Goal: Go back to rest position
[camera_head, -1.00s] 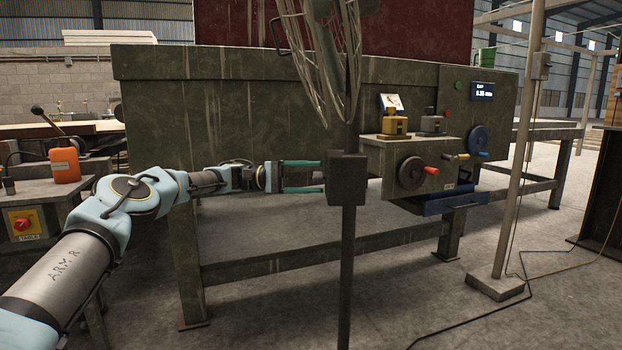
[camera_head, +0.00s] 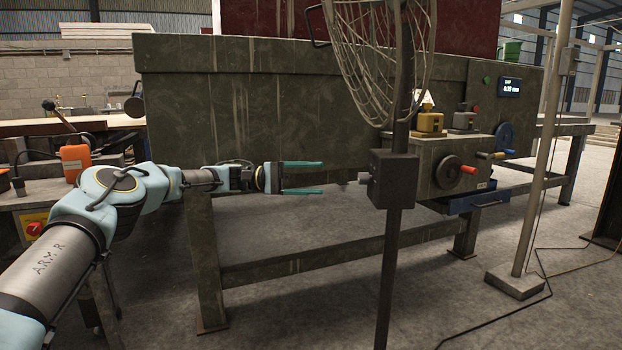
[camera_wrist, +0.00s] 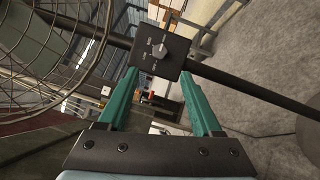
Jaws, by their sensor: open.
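My gripper (camera_head: 322,178) reaches out level from the left in the head view. Its two green fingers are apart with nothing between them. The tips point at the dark control box on the fan's post (camera_head: 378,178), with a gap between them. In the wrist view, my gripper (camera_wrist: 158,100) also shows open, and the fan's box with its knob (camera_wrist: 159,52) lies beyond the fingertips. The knob's setting is too small to read.
A pale post (camera_head: 540,150) stands at right. An orange container (camera_head: 76,160) is on the left bench.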

